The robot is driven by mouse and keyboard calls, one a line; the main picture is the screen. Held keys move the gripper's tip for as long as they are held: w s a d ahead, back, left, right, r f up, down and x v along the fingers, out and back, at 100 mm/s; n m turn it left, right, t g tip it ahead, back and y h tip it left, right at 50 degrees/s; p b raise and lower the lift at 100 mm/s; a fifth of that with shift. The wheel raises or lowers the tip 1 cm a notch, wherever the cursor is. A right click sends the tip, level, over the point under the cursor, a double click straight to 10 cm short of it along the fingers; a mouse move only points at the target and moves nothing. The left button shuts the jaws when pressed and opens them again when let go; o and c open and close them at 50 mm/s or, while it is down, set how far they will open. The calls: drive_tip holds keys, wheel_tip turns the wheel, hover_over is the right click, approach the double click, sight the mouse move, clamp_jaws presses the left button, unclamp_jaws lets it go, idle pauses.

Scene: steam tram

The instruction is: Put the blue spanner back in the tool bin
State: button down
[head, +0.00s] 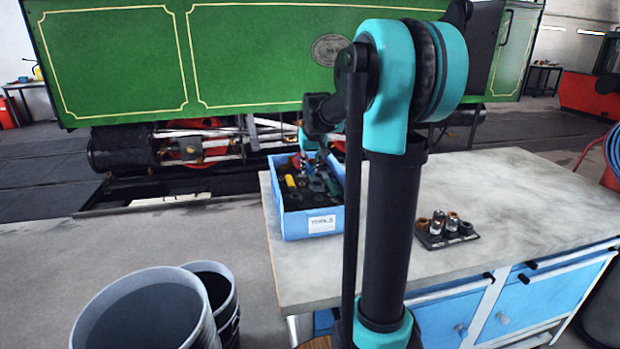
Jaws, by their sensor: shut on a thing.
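The tool bin (281,218) is a light blue open box with a white "TOOLS" label, standing on the left end of the workbench. My gripper (312,167) is over the back part of the bin, small and partly hidden behind my arm. It is shut on the blue spanner (321,157), of which only a small blue piece shows at the fingers. I cannot tell whether the spanner touches the tools below it. Several dark tools and a yellow-handled one (291,182) lie in the bin.
A dark tray (432,243) with several metal fittings sits on the workbench (510,190), right of my arm. The benchtop further right is clear. Grey buckets (140,310) stand on the floor at front left. The green tram (255,60) stands behind the bench.

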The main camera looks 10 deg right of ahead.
sight(311, 171)
drive_tip(key=shift+f, duration=2.05)
drive_tip(key=shift+f, duration=0.15)
drive_tip(key=c, duration=1.3)
unclamp_jaws()
drive_tip(key=v, duration=1.2)
drive_tip(key=shift+s, duration=0.1)
